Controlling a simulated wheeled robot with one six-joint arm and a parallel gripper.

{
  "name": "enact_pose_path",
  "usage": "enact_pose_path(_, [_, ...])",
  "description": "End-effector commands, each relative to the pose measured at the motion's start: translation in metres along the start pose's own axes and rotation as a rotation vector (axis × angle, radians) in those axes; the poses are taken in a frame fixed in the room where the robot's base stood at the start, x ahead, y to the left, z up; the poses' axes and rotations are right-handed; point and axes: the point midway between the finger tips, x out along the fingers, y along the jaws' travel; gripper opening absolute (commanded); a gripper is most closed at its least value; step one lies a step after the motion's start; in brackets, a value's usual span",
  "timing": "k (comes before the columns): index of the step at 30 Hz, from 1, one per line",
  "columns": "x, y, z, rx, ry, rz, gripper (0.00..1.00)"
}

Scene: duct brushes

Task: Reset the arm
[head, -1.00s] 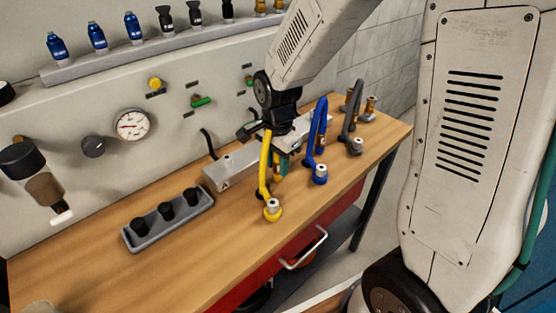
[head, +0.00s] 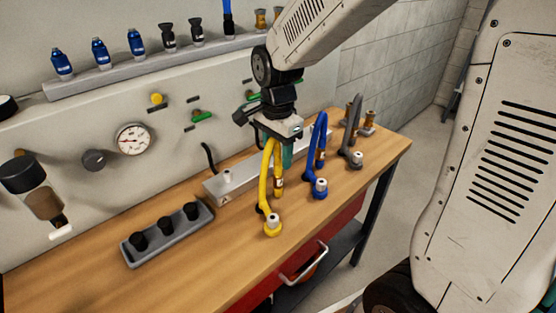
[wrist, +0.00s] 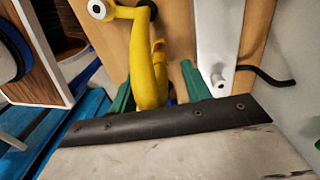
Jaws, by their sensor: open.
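My gripper (head: 284,152) is above the workbench at the yellow hose, with its green fingers pointing down. In the wrist view my gripper (wrist: 157,88) has its two green fingers apart, and the yellow hose (wrist: 145,58) shows between or just beyond them. In the head view the yellow hose (head: 265,180) arches from a yellow-collared base with a white top to a brass fitting. Its top is partly hidden by my gripper. I cannot tell whether the fingers touch it.
A blue hose (head: 315,150) and a grey hose (head: 352,135) stand close to the right. A metal bar (head: 225,182) lies behind, and a grey tray (head: 130,250) with black knobs is at left. The wall panel carries a gauge (head: 133,139). The front bench top is clear.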

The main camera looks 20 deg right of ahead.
Motion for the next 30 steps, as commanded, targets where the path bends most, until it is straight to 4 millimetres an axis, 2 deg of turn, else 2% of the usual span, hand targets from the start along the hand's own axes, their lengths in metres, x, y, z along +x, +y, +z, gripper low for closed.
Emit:
enact_pose_path(13, [0.0,0.0,0.0,-0.001,0.0,0.0,0.48])
enact_pose_path(17, [-0.008,0.007,0.001,-0.042,0.001,-0.005,0.48])
enact_pose_path(20, [-0.025,0.025,0.002,-0.144,0.006,-0.018,0.48])
enact_pose_path(22, [-0.041,0.045,0.004,-0.255,0.013,-0.03,0.48])
enact_pose_path(27, [-0.074,0.104,0.013,-0.579,0.036,-0.054,0.48])
enact_pose_path(30, [-0.086,0.138,0.019,-0.77,0.053,-0.064,0.48])
